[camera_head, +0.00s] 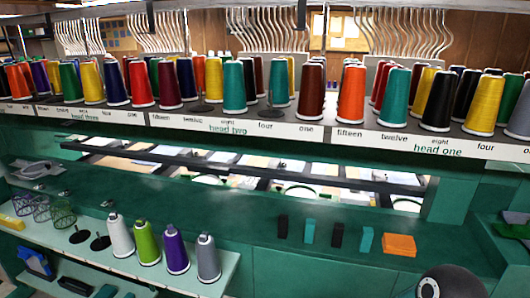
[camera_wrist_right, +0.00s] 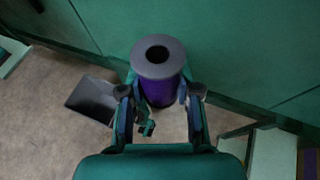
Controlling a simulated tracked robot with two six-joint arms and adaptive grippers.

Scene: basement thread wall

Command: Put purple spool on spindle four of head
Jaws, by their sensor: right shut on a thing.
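In the right wrist view, my right gripper (camera_wrist_right: 160,118) is shut around a purple spool (camera_wrist_right: 160,92) with a grey top flange and a dark centre hole. The floor and a green panel lie beyond it. In the head view, a purple spool (camera_head: 176,252) stands upright in a row on the lower shelf. The upper rack (camera_head: 225,128) carries labels for head one, head two and head three. My left gripper is not in view.
On the lower shelf (camera_head: 215,284), white (camera_head: 120,236), green (camera_head: 147,243) and grey (camera_head: 208,260) spools stand beside the purple one. Dark and teal blocks and an orange stack (camera_head: 399,245) sit on the green ledge. Spools crowd the upper rack. A grey bin (camera_wrist_right: 92,98) is on the floor.

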